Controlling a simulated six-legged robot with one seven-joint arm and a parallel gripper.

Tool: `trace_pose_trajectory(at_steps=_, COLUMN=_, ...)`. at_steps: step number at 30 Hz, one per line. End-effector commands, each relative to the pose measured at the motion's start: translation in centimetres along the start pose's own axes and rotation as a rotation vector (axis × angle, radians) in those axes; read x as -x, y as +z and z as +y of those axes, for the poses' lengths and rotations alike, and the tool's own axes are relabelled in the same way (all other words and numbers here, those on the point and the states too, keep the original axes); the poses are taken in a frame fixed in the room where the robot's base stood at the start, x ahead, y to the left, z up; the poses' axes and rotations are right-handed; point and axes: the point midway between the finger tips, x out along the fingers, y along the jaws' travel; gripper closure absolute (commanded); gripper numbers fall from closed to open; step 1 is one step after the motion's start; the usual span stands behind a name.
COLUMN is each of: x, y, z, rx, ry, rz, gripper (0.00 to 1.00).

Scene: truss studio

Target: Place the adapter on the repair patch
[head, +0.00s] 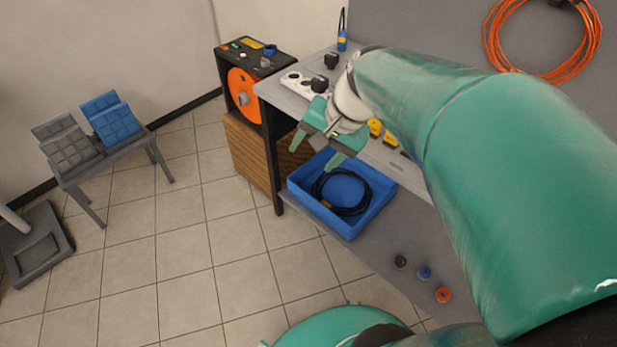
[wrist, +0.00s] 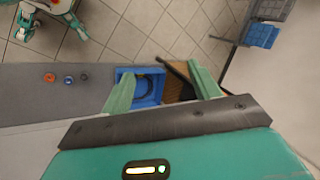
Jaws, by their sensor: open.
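My gripper (head: 318,152) is open and empty, pointing down over the front edge of the bench, above the blue tray. Its two green fingers also show spread apart in the wrist view (wrist: 160,70). A small black block (head: 332,61) stands on the bench top behind the gripper; it may be the adapter. A second black block (head: 319,84) sits at the white socket strip (head: 297,80), left of my wrist. I cannot tell which is the adapter. I cannot make out a repair patch; my arm hides much of the bench top.
A blue tray (head: 294,197) with a coiled black cable (head: 343,193) sits on the lower shelf. Three small spools (head: 424,272) lie right of it. An orange-fronted reel box (head: 244,94) stands left of the bench. Yellow items (head: 375,127) lie beside my wrist.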

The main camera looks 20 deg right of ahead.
Motion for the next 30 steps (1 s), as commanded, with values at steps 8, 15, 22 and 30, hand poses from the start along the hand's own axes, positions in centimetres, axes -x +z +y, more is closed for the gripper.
trace_pose_trajectory(at_steps=8, x=2.2, y=8.0, z=0.8, rx=0.559, ry=0.158, rz=0.177, gripper=0.38)
trace_pose_trajectory(at_steps=15, x=3.0, y=10.0, z=1.7, rx=0.789, ry=0.214, rz=0.267, gripper=0.38)
trace_pose_trajectory(at_steps=22, x=3.0, y=10.0, z=1.7, rx=0.798, ry=0.218, rz=0.269, gripper=0.38)
trace_pose_trajectory(at_steps=30, x=3.0, y=10.0, z=1.7, rx=0.796, ry=0.218, rz=0.269, gripper=0.5)
